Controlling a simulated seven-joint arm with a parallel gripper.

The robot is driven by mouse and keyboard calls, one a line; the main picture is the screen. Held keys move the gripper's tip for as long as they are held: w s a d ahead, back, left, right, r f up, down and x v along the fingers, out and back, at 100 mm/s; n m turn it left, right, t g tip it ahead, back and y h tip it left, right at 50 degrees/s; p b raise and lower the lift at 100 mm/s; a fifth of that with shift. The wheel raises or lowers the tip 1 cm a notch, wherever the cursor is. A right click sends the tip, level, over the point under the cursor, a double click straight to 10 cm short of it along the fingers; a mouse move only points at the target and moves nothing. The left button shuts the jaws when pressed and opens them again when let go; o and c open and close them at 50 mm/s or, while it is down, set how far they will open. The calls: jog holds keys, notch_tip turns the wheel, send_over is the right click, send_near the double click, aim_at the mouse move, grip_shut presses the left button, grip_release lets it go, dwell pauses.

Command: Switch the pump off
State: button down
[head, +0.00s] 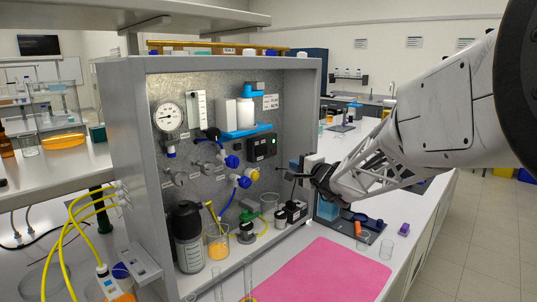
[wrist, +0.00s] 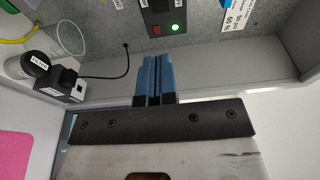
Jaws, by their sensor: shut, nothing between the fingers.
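A black switch box (head: 262,147) with a lit green light is mounted on the rig's back panel, right of centre. In the wrist view, the same switch box (wrist: 165,20) shows a glowing green light and a small reddish switch beside it. The switch's exact position is too small to tell. My gripper (head: 291,167) is at the rig's right side, below and right of the box. In the wrist view my gripper (wrist: 155,75) has its blue fingers together and empty, pointing towards the panel below the switch, apart from it.
A small black-and-white device (head: 292,213) stands on the rig's floor, with a cable running to the panel. Bottles, a beaker (head: 218,243) and tubing stand left of it. The rig's right wall (head: 314,110) is near my gripper. A pink mat (head: 320,272) lies in front.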

aim_at(266, 150)
jog(key=shift+w+a, duration=0.1)
jog(key=shift+w, duration=0.05)
jog(key=shift+x, duration=6.85)
jog(key=shift+w+a+r+n+g+y, duration=0.1)
jog(key=shift+w+n+g+y, duration=0.2)
jog(key=shift+n+g+y, duration=0.4)
jog(key=shift+w+a+r+n+g+y, duration=0.1)
jog(key=shift+w+n+g+y, duration=0.2)
jog(key=shift+n+g+y, duration=0.35)
jog(key=shift+w+a+n+g+y, duration=0.15)
jog(key=shift+n+g+y, duration=0.15)
jog(key=shift+y, duration=0.25)
jog(key=shift+f, duration=0.1)
